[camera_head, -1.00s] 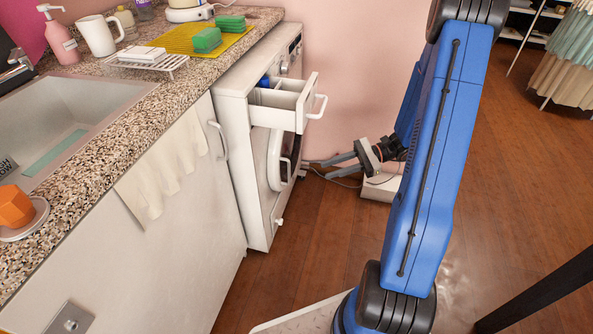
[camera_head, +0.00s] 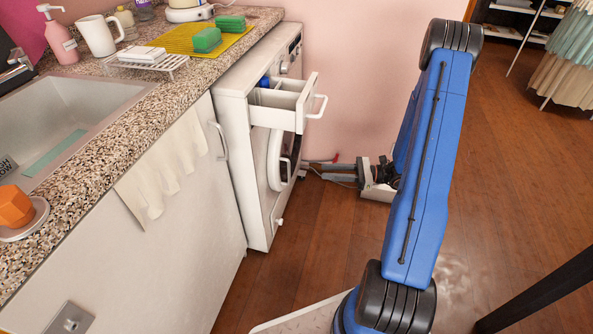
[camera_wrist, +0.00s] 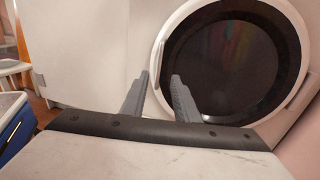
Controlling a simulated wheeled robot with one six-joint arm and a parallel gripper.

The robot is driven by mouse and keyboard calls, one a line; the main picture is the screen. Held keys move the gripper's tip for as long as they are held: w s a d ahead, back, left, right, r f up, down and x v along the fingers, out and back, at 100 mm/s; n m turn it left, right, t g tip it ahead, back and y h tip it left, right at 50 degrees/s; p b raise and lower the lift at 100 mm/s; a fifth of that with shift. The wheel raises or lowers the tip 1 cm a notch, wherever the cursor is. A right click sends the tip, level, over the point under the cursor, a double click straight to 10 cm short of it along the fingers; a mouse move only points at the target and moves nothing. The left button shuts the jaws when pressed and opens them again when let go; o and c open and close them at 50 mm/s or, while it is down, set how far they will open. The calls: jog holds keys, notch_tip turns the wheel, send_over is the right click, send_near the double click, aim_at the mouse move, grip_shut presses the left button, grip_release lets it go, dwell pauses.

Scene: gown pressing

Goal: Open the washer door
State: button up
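The white washer (camera_head: 236,150) stands at the end of the counter. Its round door (camera_head: 275,160) is on the front and looks closed; I cannot tell if it is slightly ajar. In the wrist view the door's white rim and dark glass (camera_wrist: 235,60) fill the upper right. My gripper (camera_head: 318,169) is low in front of the washer, its fingers pointing at the front. In the wrist view the gripper (camera_wrist: 160,78) is open and empty, its fingertips by the left edge of the door rim. Contact with the rim cannot be told.
The washer's detergent drawer (camera_head: 282,98) is pulled out above the door. A cabinet with a hanging cloth (camera_head: 165,170) is on the left, under the counter (camera_head: 140,110). A pink wall (camera_head: 360,60) is behind. Wooden floor (camera_head: 320,250) is clear in front of the washer.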

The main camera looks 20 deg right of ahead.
jog(key=x, duration=1.2)
jog(key=shift+a, duration=0.3)
jog(key=shift+w, duration=0.15)
grip_shut()
